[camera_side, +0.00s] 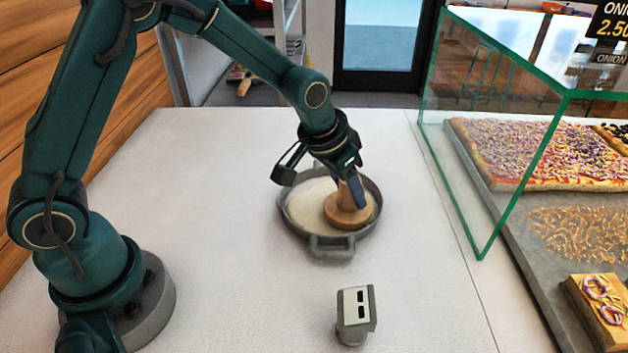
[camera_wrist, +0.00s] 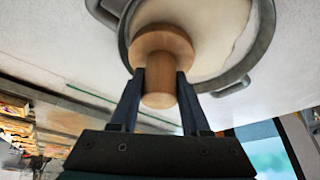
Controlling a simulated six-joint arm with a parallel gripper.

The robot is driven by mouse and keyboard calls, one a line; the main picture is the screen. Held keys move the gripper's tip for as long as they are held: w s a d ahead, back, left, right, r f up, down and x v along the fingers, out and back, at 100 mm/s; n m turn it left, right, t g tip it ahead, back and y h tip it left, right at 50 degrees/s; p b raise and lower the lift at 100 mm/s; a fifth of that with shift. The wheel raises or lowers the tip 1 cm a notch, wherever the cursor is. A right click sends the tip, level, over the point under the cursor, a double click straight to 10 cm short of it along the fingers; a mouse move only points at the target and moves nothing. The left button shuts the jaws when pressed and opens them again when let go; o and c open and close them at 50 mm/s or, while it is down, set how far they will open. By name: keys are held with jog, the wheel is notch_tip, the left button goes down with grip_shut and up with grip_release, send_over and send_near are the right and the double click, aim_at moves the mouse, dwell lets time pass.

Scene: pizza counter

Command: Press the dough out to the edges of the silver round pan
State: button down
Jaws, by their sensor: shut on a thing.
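The silver round pan (camera_side: 287,213) stands on the white counter with its handles at the rim. Pale dough (camera_side: 306,198) lies in it, and a narrow gap shows between dough and wall in the wrist view. My gripper (camera_side: 350,186) is shut on the handle of a wooden press (camera_side: 347,216), which is upright with its round base over the right part of the pan. In the wrist view, the two fingers (camera_wrist: 159,92) flank the handle, and the press (camera_wrist: 164,42) covers part of the dough (camera_wrist: 217,30). I cannot tell whether the base touches the dough.
A small grey device (camera_side: 356,311) stands on the counter in front of the pan. A glass case (camera_side: 500,120) with pizzas (camera_side: 545,155) stands at the right. The counter left of the pan is clear.

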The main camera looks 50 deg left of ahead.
jog(key=shift+f, duration=0.15)
jog(key=shift+r, duration=3.85)
jog(key=c, duration=1)
grip_release()
jog(key=shift+c, duration=0.2)
grip_shut()
jog(key=shift+w+a+f, duration=0.65)
jog(key=shift+f, duration=0.3)
jog(key=shift+w+a+f, duration=0.6)
jog(key=shift+a+f, duration=0.05)
jog(key=shift+f, duration=0.25)
jog(key=shift+w+a+f, duration=0.65)
jog(key=shift+f, duration=0.3)
